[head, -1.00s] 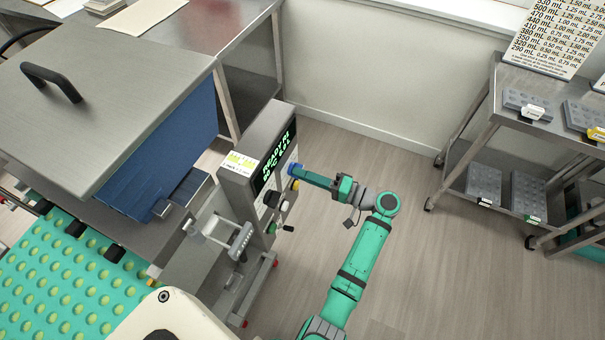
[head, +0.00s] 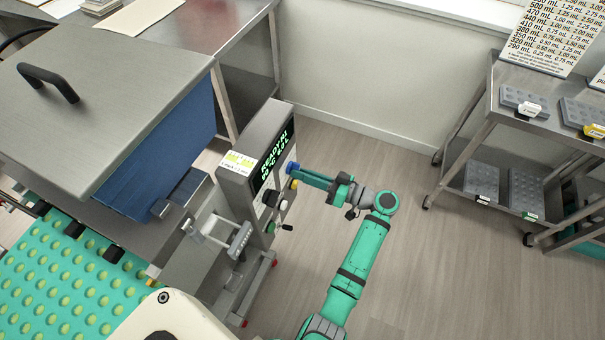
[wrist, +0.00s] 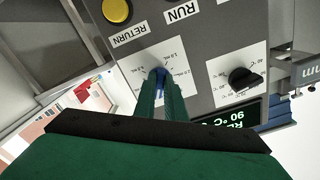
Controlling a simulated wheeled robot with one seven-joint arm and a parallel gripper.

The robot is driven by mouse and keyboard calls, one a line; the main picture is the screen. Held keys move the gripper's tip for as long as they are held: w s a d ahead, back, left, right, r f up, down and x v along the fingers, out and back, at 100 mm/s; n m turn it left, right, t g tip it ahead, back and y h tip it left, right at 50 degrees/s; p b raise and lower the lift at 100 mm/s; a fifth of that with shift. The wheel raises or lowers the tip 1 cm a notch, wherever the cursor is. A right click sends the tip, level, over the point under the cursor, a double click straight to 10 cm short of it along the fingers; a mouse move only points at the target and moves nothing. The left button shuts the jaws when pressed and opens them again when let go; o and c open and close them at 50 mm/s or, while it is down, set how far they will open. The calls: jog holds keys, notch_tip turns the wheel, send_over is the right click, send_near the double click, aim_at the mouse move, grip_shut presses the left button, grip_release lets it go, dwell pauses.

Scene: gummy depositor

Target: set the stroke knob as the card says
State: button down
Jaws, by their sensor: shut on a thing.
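The stroke knob (wrist: 161,72) is blue and sits on a white dial plate (wrist: 182,55) with mL marks on the machine's control panel. My gripper (wrist: 160,84) is shut on the knob, a finger on each side. The fingers hide much of the knob, and I cannot tell which mark it points at. In the head view the knob (head: 291,168) shows as a small blue spot at my fingertips (head: 296,170). A card (head: 548,32) with rows of mL values stands at the upper right; a small yellow and white label (head: 238,163) is on the machine's top.
A black knob (wrist: 243,78) on its own dial, a yellow RETURN button (wrist: 117,11) and a lit display (wrist: 232,118) are close by. A steel cart (head: 485,130) with moulds (head: 524,101) stands to the right. The floor (head: 420,250) around my arm is clear.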

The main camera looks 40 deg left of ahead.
jog(key=shift+f+n, duration=0.1)
jog(key=shift+n, duration=0.2)
jog(key=c, duration=1.8)
grip_release()
jog(key=shift+a, duration=0.1)
jog(key=v, duration=1.1)
